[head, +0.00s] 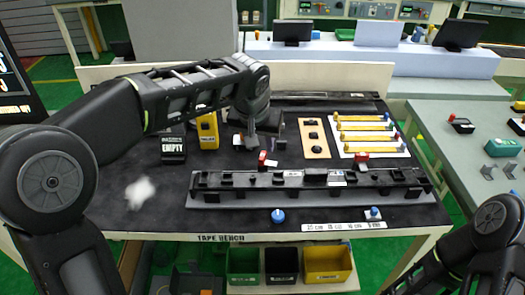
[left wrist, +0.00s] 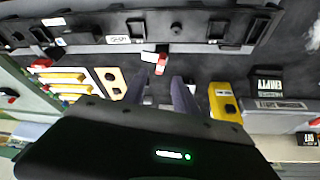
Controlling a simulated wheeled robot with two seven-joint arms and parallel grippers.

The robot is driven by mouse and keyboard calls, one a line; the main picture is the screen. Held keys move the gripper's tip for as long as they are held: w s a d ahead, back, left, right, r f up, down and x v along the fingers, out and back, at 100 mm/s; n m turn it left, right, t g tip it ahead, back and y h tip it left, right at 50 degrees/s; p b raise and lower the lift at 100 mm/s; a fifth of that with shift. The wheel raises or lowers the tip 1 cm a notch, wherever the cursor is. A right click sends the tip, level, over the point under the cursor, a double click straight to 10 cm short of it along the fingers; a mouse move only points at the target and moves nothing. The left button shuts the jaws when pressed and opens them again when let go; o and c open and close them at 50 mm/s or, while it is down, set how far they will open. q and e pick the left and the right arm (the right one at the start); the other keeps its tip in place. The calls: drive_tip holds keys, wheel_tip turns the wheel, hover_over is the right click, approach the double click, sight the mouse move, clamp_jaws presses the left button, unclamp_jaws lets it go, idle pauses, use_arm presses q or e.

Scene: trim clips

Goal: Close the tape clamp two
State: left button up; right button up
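A small clamp with a red lever and white tag (head: 263,158) sits at the back edge of the long black trim rail (head: 230,181). It also shows in the left wrist view (left wrist: 160,66). A second red clamp (head: 361,157) sits farther right along the rail; it also shows in the left wrist view (left wrist: 41,63). I cannot read which is number two. My left gripper (head: 262,146) is just behind the first clamp. In the left wrist view its fingers (left wrist: 158,84) are apart and empty, with the red lever just beyond the tips. My right gripper is out of view.
Behind the rail are a yellow device (head: 208,131), a black EMPTY box (head: 173,149), a tan plate (head: 314,138) and a white board with yellow bars (head: 367,134). Blue knobs (head: 278,215) stand in front. The bench's left part is mostly clear.

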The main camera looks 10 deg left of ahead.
sight(263, 154)
use_arm(q)
drive_tip(key=x, duration=0.5)
drive_tip(key=shift+w+f+p, duration=0.1)
drive_tip(key=shift+f+p, duration=0.2)
drive_tip(key=shift+f, duration=0.05)
drive_tip(key=shift+c, duration=0.5)
clamp_jaws()
